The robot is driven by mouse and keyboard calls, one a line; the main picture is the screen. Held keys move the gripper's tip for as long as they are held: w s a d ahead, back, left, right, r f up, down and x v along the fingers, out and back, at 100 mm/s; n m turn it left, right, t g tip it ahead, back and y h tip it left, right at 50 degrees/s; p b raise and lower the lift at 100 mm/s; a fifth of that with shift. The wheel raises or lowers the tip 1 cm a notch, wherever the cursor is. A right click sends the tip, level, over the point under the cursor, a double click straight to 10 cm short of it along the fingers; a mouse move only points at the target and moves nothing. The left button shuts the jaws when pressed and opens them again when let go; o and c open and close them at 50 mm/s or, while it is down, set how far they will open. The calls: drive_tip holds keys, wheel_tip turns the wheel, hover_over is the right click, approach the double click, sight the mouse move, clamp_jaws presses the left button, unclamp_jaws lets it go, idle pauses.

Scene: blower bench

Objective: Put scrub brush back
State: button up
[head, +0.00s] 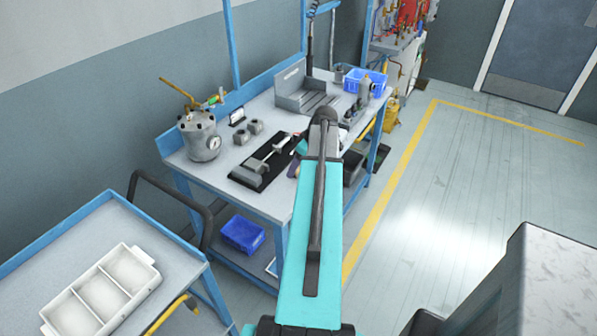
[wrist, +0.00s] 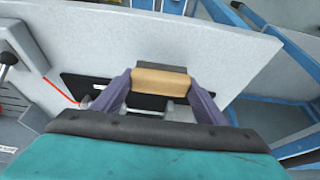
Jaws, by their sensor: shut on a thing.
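In the wrist view my gripper (wrist: 159,82) has its two purple fingers closed on the sides of a small tan block with a dark strip along its far side, which looks like the scrub brush (wrist: 160,79). The brush is held over the grey bench top, above or near a black mat (wrist: 75,85); its height is hard to judge. In the head view my teal arm hides the brush and most of the gripper. The black mat (head: 241,177) lies on the bench there, with a white-handled tool (head: 281,145) and a grey block on it.
The blue-framed bench (head: 225,160) also bears a pressure pot with a gauge (head: 200,137), small grey blocks (head: 248,130), a grey metal tray (head: 291,92) and a blue bin (head: 364,82). A cart with a white divided tray (head: 104,292) stands front left. Floor at right is clear.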

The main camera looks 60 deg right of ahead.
sight(298, 171)
drive_tip(key=shift+f+p, duration=0.8)
drive_tip(key=shift+f, duration=0.9)
drive_tip(key=shift+f, duration=0.25)
drive_tip(key=o, duration=1.1)
drive_tip(key=shift+r, duration=0.1)
drive_tip(key=b+v, duration=0.2)
drive_tip(key=v, duration=1)
drive_tip(key=shift+b, duration=0.35)
drive_tip(key=shift+s+r, duration=0.1)
drive_tip(key=shift+r, duration=0.05)
